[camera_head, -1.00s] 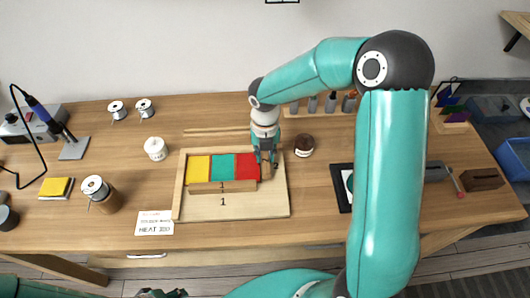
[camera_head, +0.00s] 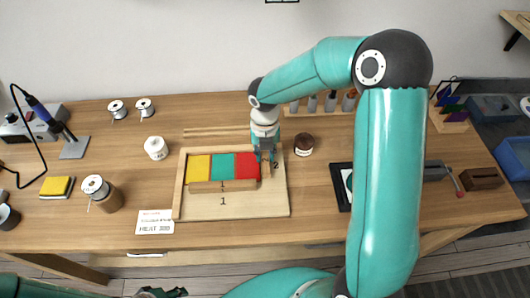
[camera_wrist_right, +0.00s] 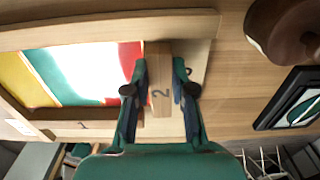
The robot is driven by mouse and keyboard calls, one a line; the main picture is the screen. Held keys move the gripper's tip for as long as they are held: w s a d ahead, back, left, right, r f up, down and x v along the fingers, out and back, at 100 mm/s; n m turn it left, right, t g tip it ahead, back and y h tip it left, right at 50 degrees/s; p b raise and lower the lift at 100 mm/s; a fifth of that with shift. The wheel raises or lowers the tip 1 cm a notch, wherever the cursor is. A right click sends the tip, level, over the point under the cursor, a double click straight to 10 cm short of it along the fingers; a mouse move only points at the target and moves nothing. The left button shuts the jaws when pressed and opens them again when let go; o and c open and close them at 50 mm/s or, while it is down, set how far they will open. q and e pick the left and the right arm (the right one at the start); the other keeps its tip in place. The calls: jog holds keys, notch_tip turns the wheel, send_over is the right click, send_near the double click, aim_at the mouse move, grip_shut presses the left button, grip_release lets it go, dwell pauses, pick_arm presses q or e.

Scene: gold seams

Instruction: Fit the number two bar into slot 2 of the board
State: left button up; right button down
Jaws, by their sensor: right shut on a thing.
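The board (camera_head: 245,209) is a light wooden tray with yellow, teal and red panels, and a bar marked 1 (camera_head: 222,186) lies along their front side. My right gripper (camera_head: 265,157) is at the right side of the red panel. In the right wrist view my right gripper (camera_wrist_right: 159,80) is shut on the number two bar (camera_wrist_right: 160,62), whose 2 faces the camera. The bar lies alongside the red panel, over or in the strip by the board's printed 2 (camera_head: 276,165); how deep it sits cannot be told. My left gripper (camera_head: 163,292) shows only partly at the bottom edge.
A brown jar (camera_head: 304,144) stands just right of the board, and a black-framed pad (camera_head: 341,186) lies farther right. A white jar (camera_head: 156,148) and a printed card (camera_head: 154,222) are to its left. Thin wooden strips (camera_head: 215,131) lie behind it.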

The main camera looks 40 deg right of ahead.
jog(key=shift+f, duration=0.25)
dwell(0.3)
jog(key=shift+c, duration=2.1)
grip_release()
jog(key=shift+r+p, duration=3.15)
jog(key=shift+r, duration=0.4)
jog(key=shift+f, duration=0.1)
